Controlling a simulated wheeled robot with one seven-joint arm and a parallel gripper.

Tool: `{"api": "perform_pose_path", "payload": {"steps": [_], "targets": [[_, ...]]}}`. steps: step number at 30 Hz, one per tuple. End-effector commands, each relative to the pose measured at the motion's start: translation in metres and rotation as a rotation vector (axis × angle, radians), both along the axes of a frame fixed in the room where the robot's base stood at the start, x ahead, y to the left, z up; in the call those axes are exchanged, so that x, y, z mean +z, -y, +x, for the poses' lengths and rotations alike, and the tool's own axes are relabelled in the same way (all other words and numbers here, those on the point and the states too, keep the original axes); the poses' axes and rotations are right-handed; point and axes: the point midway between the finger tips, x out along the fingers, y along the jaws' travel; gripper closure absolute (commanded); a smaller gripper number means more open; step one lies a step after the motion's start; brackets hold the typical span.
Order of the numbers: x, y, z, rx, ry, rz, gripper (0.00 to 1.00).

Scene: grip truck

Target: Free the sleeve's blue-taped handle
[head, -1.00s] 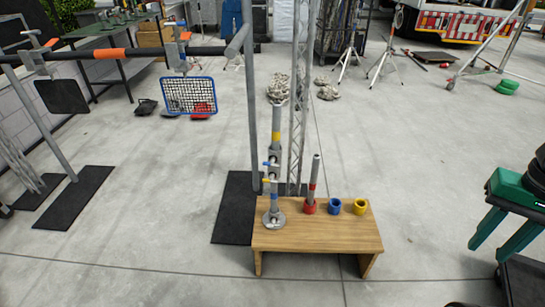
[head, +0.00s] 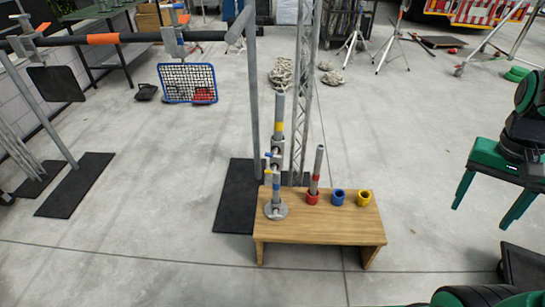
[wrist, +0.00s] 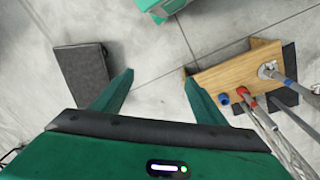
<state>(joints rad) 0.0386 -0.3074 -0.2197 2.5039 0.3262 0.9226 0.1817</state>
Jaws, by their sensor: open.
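A grey pole assembly with yellow and blue tape (head: 276,187) stands upright on a round flange (head: 275,210) at the left end of a wooden bench (head: 330,228). Partway up it is a grey sleeve or clamp (head: 274,160) with small side handles, one with blue (head: 268,155) and one yellowish; their fastening is too small to tell. My gripper (head: 484,214) is open and empty at the right, well apart from the bench. In the wrist view my gripper (wrist: 158,79) has spread green fingers with bare floor between them; the bench (wrist: 225,72) lies to its right.
A red-taped rod (head: 317,170) stands in a red socket (head: 312,199) on the bench, beside a blue socket (head: 337,198) and a yellow socket (head: 364,199). A lattice mast (head: 301,90) and grey post (head: 252,100) rise behind. Floor between bench and gripper is clear.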

Motion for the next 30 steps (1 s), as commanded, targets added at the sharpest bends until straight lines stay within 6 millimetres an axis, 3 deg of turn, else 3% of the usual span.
{"api": "perform_pose_path", "payload": {"steps": [8,17,23,30], "targets": [[-0.032,-0.001,0.09,-0.099,0.009,-0.236,0.34],[-0.068,-0.037,0.184,-0.135,0.156,-0.507,0.34],[-0.092,-0.084,0.24,-0.11,0.33,-0.661,0.34],[-0.12,-0.166,0.293,-0.026,0.606,-0.781,0.34]]}}
